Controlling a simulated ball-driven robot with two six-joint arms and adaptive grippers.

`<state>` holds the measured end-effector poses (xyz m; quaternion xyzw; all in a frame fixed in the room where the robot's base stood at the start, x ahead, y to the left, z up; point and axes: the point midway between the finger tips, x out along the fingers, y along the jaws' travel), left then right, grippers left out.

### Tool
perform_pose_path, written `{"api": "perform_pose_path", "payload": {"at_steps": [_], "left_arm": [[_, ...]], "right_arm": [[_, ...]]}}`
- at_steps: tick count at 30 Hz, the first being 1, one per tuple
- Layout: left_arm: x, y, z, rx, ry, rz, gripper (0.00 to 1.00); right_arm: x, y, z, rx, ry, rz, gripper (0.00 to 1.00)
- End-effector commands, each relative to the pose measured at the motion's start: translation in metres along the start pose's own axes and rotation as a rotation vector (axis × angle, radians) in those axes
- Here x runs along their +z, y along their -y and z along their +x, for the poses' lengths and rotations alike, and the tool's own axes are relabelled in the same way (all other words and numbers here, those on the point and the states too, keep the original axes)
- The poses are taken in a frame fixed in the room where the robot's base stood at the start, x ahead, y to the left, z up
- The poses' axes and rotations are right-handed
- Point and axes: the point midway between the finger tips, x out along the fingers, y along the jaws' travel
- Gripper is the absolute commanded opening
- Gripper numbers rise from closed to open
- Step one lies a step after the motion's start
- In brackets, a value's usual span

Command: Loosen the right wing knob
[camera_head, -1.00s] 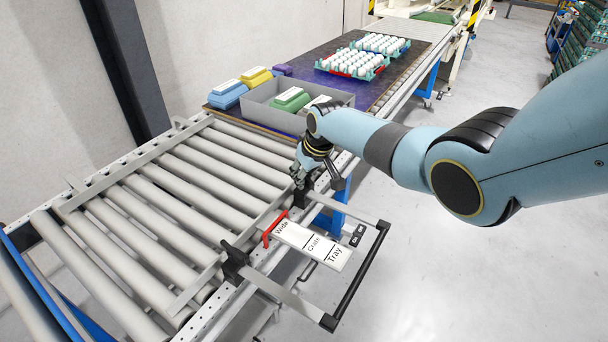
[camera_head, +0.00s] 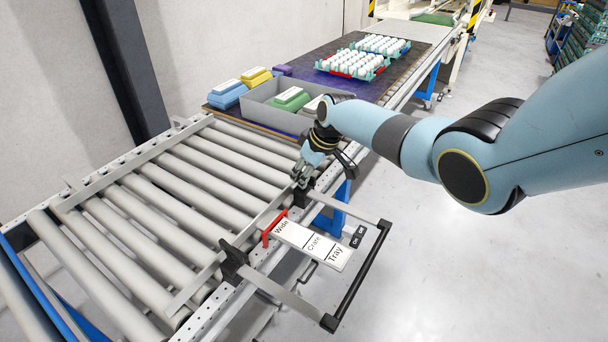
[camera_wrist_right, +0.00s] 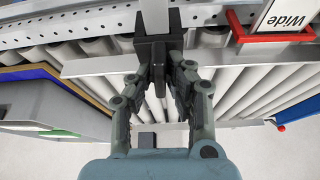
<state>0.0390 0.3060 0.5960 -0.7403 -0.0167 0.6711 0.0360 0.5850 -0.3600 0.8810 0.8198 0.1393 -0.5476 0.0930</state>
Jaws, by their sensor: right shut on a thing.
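My right gripper (camera_head: 301,183) is at the right clamp block (camera_head: 303,198) on the conveyor's side rail, coming down from above. In the right wrist view its two fingers (camera_wrist_right: 168,80) are shut on the dark right wing knob (camera_wrist_right: 158,78), which sticks out from the black clamp block (camera_wrist_right: 157,46). The fingers hide the knob in the head view. A second black clamp (camera_head: 233,262) stands further left on the rail. A label plate reading Wide, Crate and Tray (camera_head: 312,246) lies between the clamps, with a red pointer (camera_head: 267,233) at its Wide end. My left gripper is not in view.
A black-handled frame (camera_head: 357,277) juts out over the floor. Rollers (camera_head: 170,215) fill the conveyor. A grey crate (camera_head: 258,106) with a green tray stands behind, beside blue and yellow trays. Egg trays (camera_head: 353,66) sit further back.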

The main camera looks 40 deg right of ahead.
Motion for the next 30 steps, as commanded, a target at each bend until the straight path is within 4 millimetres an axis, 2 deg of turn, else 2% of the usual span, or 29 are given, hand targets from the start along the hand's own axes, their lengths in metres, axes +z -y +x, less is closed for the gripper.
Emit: {"api": "perform_pose_path", "payload": {"at_steps": [3,4,8,20,26,30], "left_arm": [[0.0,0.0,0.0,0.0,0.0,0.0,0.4],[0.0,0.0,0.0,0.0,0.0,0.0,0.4],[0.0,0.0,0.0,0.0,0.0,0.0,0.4],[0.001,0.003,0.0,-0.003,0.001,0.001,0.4],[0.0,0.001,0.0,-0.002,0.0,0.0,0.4],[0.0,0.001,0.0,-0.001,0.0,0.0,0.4]], "right_arm": [[0.0,0.0,0.0,0.001,0.001,0.0,0.0],[0.0,-0.001,0.0,0.001,0.001,0.0,0.17],[0.0,0.0,0.0,0.001,0.001,0.001,0.34],[-0.001,-0.001,-0.006,0.002,-0.002,0.001,0.35],[0.0,-0.001,-0.032,0.004,-0.002,-0.002,0.35],[0.001,-0.001,-0.059,0.004,-0.001,-0.001,0.35]]}}
